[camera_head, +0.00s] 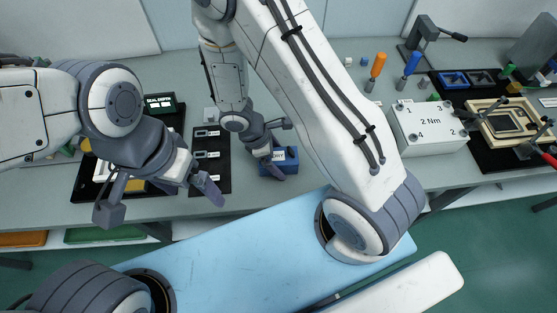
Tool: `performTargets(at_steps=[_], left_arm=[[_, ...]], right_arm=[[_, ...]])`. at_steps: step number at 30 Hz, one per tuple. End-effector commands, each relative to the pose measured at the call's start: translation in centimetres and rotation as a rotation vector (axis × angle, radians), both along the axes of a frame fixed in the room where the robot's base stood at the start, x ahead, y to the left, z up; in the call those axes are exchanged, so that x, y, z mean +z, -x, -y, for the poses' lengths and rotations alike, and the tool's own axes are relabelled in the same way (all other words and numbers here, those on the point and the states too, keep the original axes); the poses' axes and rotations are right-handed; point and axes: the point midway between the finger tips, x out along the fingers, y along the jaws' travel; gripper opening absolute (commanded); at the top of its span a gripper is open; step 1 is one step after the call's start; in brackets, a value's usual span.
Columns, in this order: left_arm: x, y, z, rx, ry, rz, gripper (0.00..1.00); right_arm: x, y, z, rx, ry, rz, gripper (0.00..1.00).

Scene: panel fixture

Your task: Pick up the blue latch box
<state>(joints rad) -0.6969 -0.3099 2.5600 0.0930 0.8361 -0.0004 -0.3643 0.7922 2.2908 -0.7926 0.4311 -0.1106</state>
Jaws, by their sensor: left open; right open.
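The blue latch box (291,160) is a small blue block with a pale label, standing on the grey workbench near its front edge, left of the picture's middle. My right gripper (278,146) reaches down to it from behind and is open. One finger overlaps the box's left side in the picture and hides part of it; the other is above and behind the box. Whether they touch it I cannot tell. My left gripper (160,202) is open and empty, over the bench's front edge to the left, its two fingers wide apart.
A black panel with labelled slots (211,174) lies left of the box. A display reading SEAL EMPTY (161,103) stands behind my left gripper. At right are a white 2 Nm block (430,125), orange (378,64) and blue (413,62) screwdrivers, and a clamp fixture (500,122).

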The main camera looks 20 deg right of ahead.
Motion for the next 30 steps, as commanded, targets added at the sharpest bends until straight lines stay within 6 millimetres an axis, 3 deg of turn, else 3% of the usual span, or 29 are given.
performTargets(at_steps=[4, 5, 12, 22, 30], left_arm=[[0.0, 0.0, 0.0, 0.0, 0.0, 0.0, 1.0], [0.0, 0.0, 0.0, 0.0, 0.0, 0.0, 1.0], [0.0, 0.0, 0.0, 0.0, 0.0, 0.0, 1.0], [0.4, 0.0, 0.0, 0.0, 0.0, 0.0, 1.0], [3.4, 0.0, 0.0, 0.0, 0.0, 0.0, 1.0]], right_arm=[[0.1, 0.0, 0.0, -0.001, 0.0, 0.0, 1.0], [0.1, 0.0, 0.0, -0.001, 0.0, 0.0, 0.92], [0.1, 0.0, 0.1, -0.001, 0.001, 0.0, 0.01], [0.5, 0.0, 0.0, -0.001, 0.001, 0.0, 0.0], [3.8, -0.1, -0.1, 0.003, 0.001, 0.001, 0.0]])
